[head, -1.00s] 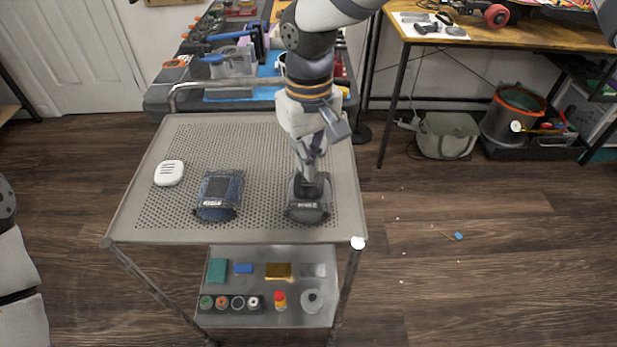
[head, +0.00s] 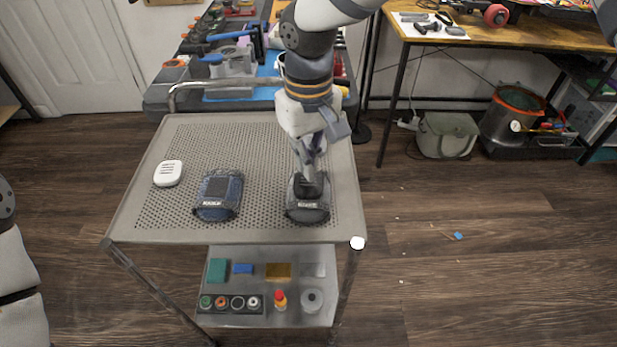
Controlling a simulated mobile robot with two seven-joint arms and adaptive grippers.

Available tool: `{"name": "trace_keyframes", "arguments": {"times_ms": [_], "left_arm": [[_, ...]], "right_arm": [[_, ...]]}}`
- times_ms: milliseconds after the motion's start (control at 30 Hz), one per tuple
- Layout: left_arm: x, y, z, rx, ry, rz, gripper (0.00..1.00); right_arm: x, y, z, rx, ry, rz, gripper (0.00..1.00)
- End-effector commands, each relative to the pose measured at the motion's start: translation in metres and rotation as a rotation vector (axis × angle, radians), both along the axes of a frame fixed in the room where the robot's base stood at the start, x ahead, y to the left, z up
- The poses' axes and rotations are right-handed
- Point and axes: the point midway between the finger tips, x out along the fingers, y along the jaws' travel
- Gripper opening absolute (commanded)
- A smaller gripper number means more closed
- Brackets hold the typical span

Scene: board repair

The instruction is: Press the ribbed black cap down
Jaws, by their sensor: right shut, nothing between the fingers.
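A dark grey device (head: 308,211) with a pale label on its front stands on the right part of the perforated cart top (head: 150,225). A black piece (head: 311,188), which looks like the ribbed cap, sits on top of it; its ribs are too small to make out. My right gripper (head: 309,176) points down at this black piece, shut and empty, with its fingertips at or just above it. I cannot tell whether they touch. My left gripper is out of view; only part of my left arm shows at the left edge.
A blue device (head: 219,196) stands left of the dark one, and a white rounded object (head: 168,173) lies farther left. The cart's lower shelf (head: 240,321) holds several small blocks and rolls. A cluttered workbench (head: 510,40) stands back right.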

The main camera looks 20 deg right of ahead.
Motion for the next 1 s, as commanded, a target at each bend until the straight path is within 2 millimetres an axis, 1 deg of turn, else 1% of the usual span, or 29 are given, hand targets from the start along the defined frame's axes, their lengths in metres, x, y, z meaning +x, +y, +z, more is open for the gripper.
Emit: {"name": "trace_keyframes", "arguments": {"times_ms": [167,1000], "left_arm": [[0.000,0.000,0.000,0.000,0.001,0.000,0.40],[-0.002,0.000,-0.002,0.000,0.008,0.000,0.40]], "right_arm": [[0.000,0.000,-0.001,0.000,0.000,0.000,0.00],[0.000,0.000,-0.018,0.000,0.001,0.000,0.00]]}}
